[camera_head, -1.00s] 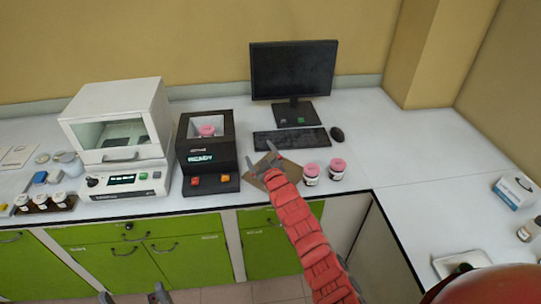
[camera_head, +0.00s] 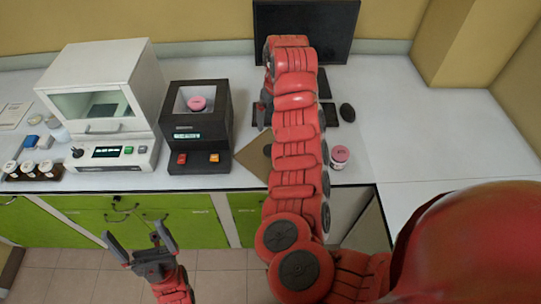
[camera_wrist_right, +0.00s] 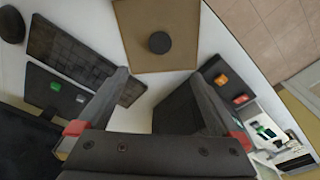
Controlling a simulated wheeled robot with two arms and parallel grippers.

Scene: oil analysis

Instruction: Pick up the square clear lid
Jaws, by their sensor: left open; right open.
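The square lid (camera_head: 254,156) lies flat on the white counter, in front of the keyboard; it looks tan and see-through, partly hidden by my right arm in the head view. The right wrist view shows the lid (camera_wrist_right: 183,20) with its round dark knob (camera_wrist_right: 159,42) at the top, beyond the fingertips. My right gripper (camera_wrist_right: 162,78) is open and empty, apart from the lid; in the head view it is mostly hidden behind its arm near the monitor. My left gripper (camera_head: 138,238) is open and empty, low in front of the green cabinets.
A black analyzer (camera_head: 198,150) with a pink-topped jar (camera_head: 197,103) in it stands left of the lid. A white instrument (camera_head: 112,152) is further left. The keyboard (camera_wrist_right: 72,57), mouse (camera_head: 347,112) and a pink-lidded jar (camera_head: 340,155) are nearby. The counter at right is clear.

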